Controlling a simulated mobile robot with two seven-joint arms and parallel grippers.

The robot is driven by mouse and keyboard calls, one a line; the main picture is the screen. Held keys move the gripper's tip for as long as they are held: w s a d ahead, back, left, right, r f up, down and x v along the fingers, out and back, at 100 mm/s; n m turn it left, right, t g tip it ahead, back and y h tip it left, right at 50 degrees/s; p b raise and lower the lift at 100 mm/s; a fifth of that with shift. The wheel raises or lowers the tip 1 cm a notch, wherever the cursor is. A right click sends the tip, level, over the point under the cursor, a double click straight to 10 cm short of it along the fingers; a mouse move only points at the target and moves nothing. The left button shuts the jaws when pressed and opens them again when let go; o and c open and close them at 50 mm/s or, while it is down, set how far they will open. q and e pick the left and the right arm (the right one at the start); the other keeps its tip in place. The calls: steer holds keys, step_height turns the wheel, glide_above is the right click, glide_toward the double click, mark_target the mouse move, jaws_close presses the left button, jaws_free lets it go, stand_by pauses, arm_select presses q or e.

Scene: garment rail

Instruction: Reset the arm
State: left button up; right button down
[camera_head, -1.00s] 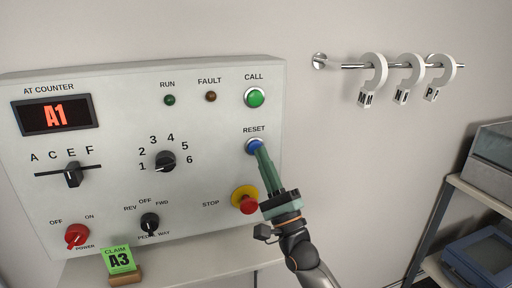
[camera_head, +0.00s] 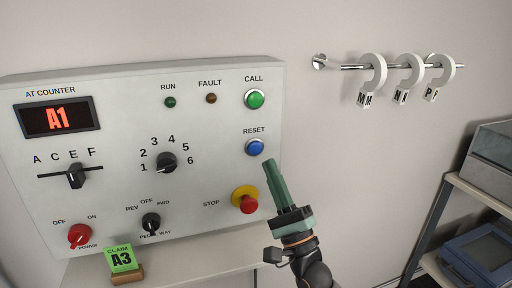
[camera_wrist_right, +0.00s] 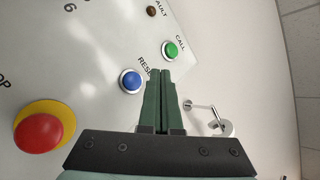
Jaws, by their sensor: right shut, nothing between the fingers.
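My right gripper (camera_head: 268,164) is shut and empty in the head view, just below and right of the blue RESET button (camera_head: 255,147). A small gap shows between the fingertips and the button. In the right wrist view the closed fingers (camera_wrist_right: 164,75) point toward the panel, with the blue button (camera_wrist_right: 131,80) to their left and the green CALL button (camera_wrist_right: 170,49) beyond. The control panel (camera_head: 210,125) reads A1 on its display (camera_head: 58,117). My left gripper is not in view.
The red STOP button (camera_head: 249,204) on its yellow base sits left of my right gripper. A claim card A3 (camera_head: 121,259) stands on the ledge below the panel. A rail (camera_head: 350,66) with lettered hooks is on the wall at right, above a shelf (camera_head: 455,182).

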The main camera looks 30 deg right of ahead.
stand_by(0.5)
steer(key=a+f+n+g+y, duration=0.2)
steer(key=a+f+n+g, duration=0.3)
steer(key=f, duration=0.6)
steer(key=a+f+n+g+y, duration=0.1)
steer(key=a+f+n+g, duration=0.15)
steer(key=f+n, duration=0.7)
steer(key=s+a+f+n+g, duration=0.2)
steer(key=s+f+n+g, duration=0.3)
steer(key=s+f, duration=0.4)
steer(key=s+a+f+n+g, duration=0.3)
steer(key=s+f+n+g, duration=0.2)
steer(key=f, duration=1)
steer(key=s+n, duration=0.1)
steer(key=s, duration=0.2)
steer(key=shift+s+a+f+n, duration=0.15)
steer(key=shift+s+f+n, duration=0.1)
steer(key=shift+s+n, duration=0.1)
